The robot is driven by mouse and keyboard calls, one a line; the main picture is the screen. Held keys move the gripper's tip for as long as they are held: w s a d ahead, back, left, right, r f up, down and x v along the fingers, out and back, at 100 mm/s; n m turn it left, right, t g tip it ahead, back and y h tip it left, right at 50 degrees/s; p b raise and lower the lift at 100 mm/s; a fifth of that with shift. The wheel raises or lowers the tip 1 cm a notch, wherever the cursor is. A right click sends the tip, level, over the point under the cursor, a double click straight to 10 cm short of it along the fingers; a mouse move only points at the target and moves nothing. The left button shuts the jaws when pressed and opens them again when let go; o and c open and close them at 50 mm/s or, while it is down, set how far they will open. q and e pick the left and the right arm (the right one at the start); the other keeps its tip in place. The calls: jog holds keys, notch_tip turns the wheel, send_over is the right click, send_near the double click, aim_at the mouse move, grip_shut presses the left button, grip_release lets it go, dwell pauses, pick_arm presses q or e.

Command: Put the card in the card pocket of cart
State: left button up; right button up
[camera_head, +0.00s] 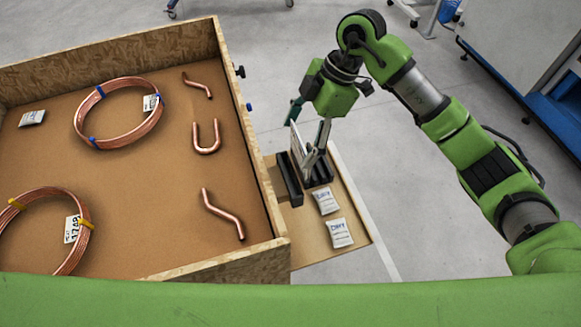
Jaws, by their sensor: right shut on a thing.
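My right gripper (309,152) comes down from above, over the small side shelf of the cart. It is shut on a thin white card (297,140), seen nearly edge-on and held upright. Below it on the shelf is a black slotted holder, which looks like the card pocket (289,181). The card's lower edge is at or just above the holder; the fingers partly hide it, and I cannot tell whether it is inside. My left gripper is not in view.
The wooden cart tray (262,262) at left holds copper coils (118,113), several bent copper tubes (207,138) and a small white packet (32,118). Two white packets (327,202) (340,233) lie on the side shelf (352,212). A blue-white machine stands at the right.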

jog(key=shift+s+a+f+b, duration=0.2)
jog(key=shift+s+a+f, duration=0.05)
jog(key=shift+f, duration=0.3)
jog(key=shift+s+a+f+b, duration=0.15)
jog(key=shift+s+a+f, duration=0.1)
jog(key=shift+f, duration=0.25)
jog(key=b+x, duration=0.2)
jog(key=x, duration=0.1)
jog(key=s+b+x, duration=0.1)
jog(key=shift+d+f+b, duration=0.25)
jog(key=shift+f+b, duration=0.05)
jog(key=shift+b, duration=0.1)
jog(key=c, duration=0.3)
jog(key=shift+w+f, duration=0.2)
jog(key=shift+f, duration=0.1)
jog(key=shift+c, duration=0.2)
jog(key=shift+w, duration=0.1)
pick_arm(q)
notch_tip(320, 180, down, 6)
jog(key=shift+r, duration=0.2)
pick_arm(e)
jog(key=shift+r, duration=0.1)
jog(key=o, duration=1.4)
jog(key=shift+r, duration=0.1)
